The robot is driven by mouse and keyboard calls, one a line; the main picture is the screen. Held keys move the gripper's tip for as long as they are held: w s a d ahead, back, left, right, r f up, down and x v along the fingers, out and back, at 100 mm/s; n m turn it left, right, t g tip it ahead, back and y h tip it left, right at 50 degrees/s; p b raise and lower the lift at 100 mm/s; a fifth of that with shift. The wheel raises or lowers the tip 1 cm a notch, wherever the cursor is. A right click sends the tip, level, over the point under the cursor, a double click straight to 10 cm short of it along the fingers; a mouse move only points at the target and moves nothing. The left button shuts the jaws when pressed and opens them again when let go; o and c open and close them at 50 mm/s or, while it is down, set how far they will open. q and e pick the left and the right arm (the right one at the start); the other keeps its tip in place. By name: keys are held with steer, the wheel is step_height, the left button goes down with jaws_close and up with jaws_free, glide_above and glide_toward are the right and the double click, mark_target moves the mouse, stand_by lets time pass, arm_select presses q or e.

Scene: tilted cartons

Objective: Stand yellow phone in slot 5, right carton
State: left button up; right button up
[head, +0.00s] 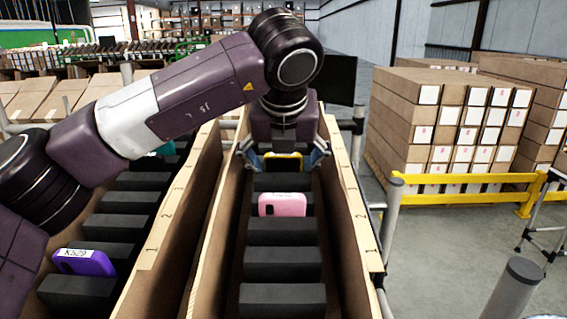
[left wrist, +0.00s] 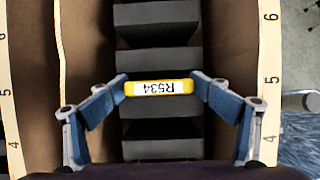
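The yellow phone (left wrist: 158,88), labelled R534, is upright between black dividers, level with the number 5 on the rim of the right carton (left wrist: 262,82). It also shows in the head view (head: 291,154), partly hidden by my gripper. How deep it sits in the slot is hard to tell. My left gripper (left wrist: 160,84) reaches down over the right carton (head: 357,226). Its blue fingers touch the phone's two short ends, shut on it. My right gripper is in neither view.
A pink phone (head: 283,204) stands nearer in the right carton. The left carton (head: 163,238) holds a purple phone (head: 84,262) and a teal phone (head: 166,148). Tall wooden carton walls flank my gripper. Stacked boxes (head: 446,125) stand behind a yellow rail at the right.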

arm_select(q)
steer(key=shift+f, duration=0.4)
steer(key=shift+s+r, duration=0.2)
steer(key=shift+r, duration=0.25)
steer(key=v, duration=1.1)
steer(key=shift+r, duration=0.35)
steer(key=shift+s, duration=0.15)
step_height(320, 180, up, 7)
steer(key=s+p, duration=0.1)
steer(key=p, duration=0.3)
steer(key=shift+s+p, duration=0.15)
steer(key=shift+p, duration=0.2)
steer(key=shift+f, duration=0.15)
